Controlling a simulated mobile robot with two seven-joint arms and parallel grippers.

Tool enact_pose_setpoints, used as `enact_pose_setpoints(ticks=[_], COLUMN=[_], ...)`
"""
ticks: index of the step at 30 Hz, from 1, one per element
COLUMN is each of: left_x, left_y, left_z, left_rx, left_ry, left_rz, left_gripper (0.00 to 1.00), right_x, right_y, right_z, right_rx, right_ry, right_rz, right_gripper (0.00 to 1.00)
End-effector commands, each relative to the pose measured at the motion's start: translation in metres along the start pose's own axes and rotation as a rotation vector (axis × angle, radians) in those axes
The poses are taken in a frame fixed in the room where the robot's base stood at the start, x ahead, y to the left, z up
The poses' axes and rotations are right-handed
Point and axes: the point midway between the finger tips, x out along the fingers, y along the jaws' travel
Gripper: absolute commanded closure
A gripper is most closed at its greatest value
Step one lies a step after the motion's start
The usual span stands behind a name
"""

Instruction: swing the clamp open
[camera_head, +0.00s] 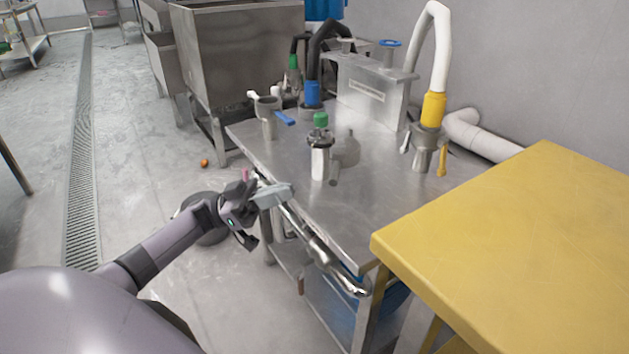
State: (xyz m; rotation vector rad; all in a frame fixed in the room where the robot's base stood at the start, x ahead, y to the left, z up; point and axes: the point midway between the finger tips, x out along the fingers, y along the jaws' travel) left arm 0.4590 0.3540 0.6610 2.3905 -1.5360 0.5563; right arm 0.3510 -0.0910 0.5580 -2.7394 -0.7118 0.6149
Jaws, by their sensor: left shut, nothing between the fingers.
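My left gripper (280,193) is at the near left edge of the metal table (385,205). Its fingers are shut with nothing held between them. A shiny metal pipe (322,254) runs along the table's near edge, just below and right of the gripper. I cannot clearly pick out a clamp; one may be small or hidden behind the gripper. Contact between gripper and pipe or table cannot be told. A steel canister with a green top (320,120) stands upright on the table beyond the gripper. My right gripper does not show.
A yellow-topped table (530,235) fills the right front. Floor at left is mostly open.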

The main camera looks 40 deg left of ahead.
Motion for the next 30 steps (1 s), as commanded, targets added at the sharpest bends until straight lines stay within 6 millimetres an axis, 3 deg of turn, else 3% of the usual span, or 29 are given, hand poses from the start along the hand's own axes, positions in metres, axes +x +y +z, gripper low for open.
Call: enact_pose_setpoints(ticks=[6,12,30], left_x=[0.044,0.067,0.077], left_y=[0.0,0.0,0.0], left_z=[0.001,0.0,0.001], left_rx=[0.003,0.003,0.003], left_ry=[0.004,0.002,0.001], left_rz=[0.003,0.0,-0.007], left_gripper=[1.0,1.0,1.0], right_x=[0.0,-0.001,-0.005], right_y=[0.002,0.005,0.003], right_z=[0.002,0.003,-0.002], right_rx=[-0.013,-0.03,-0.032], right_ry=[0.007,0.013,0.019], right_rz=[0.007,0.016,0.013], right_gripper=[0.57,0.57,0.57])
